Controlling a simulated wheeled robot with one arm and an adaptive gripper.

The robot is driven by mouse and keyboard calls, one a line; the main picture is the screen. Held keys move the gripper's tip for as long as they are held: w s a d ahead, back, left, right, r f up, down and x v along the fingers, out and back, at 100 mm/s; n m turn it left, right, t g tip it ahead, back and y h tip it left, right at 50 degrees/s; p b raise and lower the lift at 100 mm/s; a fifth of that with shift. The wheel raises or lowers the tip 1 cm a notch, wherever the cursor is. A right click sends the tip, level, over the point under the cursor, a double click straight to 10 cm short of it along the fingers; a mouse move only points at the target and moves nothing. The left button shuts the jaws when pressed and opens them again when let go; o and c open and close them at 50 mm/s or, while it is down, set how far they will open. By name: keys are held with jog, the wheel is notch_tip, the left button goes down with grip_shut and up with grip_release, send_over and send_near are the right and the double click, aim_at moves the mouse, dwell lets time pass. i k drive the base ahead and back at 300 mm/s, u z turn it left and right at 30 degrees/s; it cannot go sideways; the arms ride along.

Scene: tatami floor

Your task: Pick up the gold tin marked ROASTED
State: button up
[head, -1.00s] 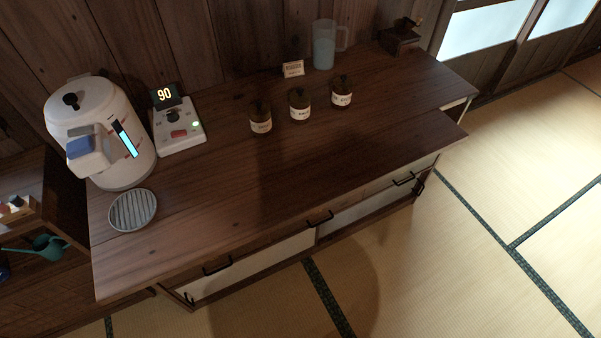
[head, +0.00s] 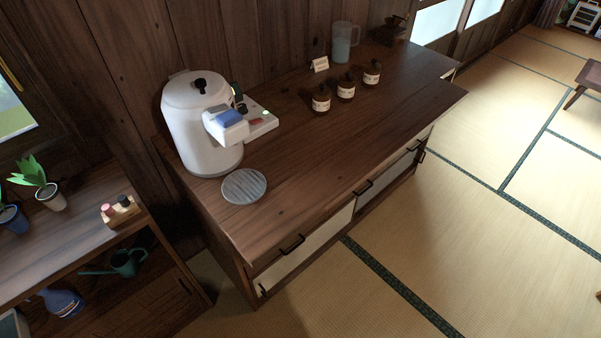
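Three small dark bottle-like containers with white labels stand in a slanted row on the wooden counter (head: 300,150): the left one (head: 321,99), the middle one (head: 346,87) and the right one (head: 372,73). Their label text is too small to read. I cannot tell which one, if any, is the gold tin marked ROASTED. My gripper is not in view.
A white water boiler (head: 200,125) and round grate (head: 244,187) stand at the counter's left. A jug (head: 344,42), small sign (head: 320,64) and grinder (head: 389,31) stand behind. A plant shelf (head: 80,240) is at left. The tatami floor (head: 480,220) is clear.

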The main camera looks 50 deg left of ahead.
aim_at(346, 93)
jog(key=k, duration=0.55)
jog(key=u, duration=0.15)
jog(key=i, duration=3.2)
jog(key=u, duration=2.55)
